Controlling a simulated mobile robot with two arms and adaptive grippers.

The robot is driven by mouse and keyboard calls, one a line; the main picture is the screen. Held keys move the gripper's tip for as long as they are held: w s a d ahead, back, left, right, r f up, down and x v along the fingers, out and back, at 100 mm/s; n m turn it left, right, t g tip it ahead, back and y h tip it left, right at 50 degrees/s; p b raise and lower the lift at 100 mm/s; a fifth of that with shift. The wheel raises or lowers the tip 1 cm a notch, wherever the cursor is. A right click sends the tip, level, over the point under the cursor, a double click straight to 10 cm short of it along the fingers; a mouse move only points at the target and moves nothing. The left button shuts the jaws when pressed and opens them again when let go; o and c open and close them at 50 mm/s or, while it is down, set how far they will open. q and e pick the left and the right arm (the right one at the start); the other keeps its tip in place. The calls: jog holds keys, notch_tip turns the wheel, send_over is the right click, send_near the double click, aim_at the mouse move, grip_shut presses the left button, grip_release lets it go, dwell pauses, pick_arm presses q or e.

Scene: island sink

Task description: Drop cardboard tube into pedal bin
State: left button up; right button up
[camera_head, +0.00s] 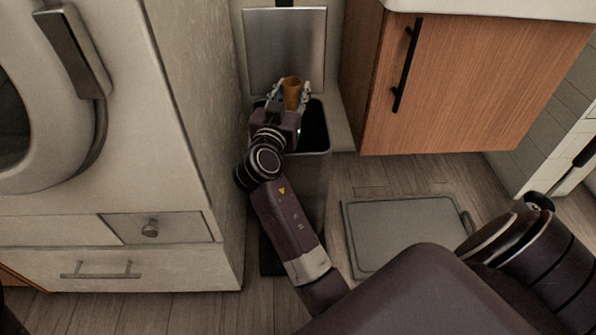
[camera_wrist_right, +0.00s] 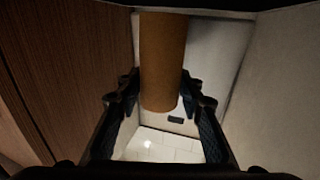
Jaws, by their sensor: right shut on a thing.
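The brown cardboard tube (camera_head: 291,92) is held upright between the fingers of my right gripper (camera_head: 288,98). In the right wrist view the tube (camera_wrist_right: 163,60) shows large between the two dark fingers of this gripper (camera_wrist_right: 160,95). The grey pedal bin (camera_head: 308,185) stands in the gap between the white unit and the wooden cabinet, with its metal lid (camera_head: 285,48) raised at the back. The gripper and tube are over the bin's opening, and the dark inside shows to their right. My forearm hides part of the bin's front. My left gripper is not in view.
A white appliance unit with drawers (camera_head: 160,228) stands close on the left. A wooden cabinet (camera_head: 470,85) with a black handle stands on the right. A flat grey panel (camera_head: 400,232) lies on the wood floor right of the bin.

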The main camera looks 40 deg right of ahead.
jog(key=shift+f, duration=0.25)
jog(key=o, duration=0.8)
jog(key=shift+o, duration=0.2)
jog(key=shift+r, duration=0.1)
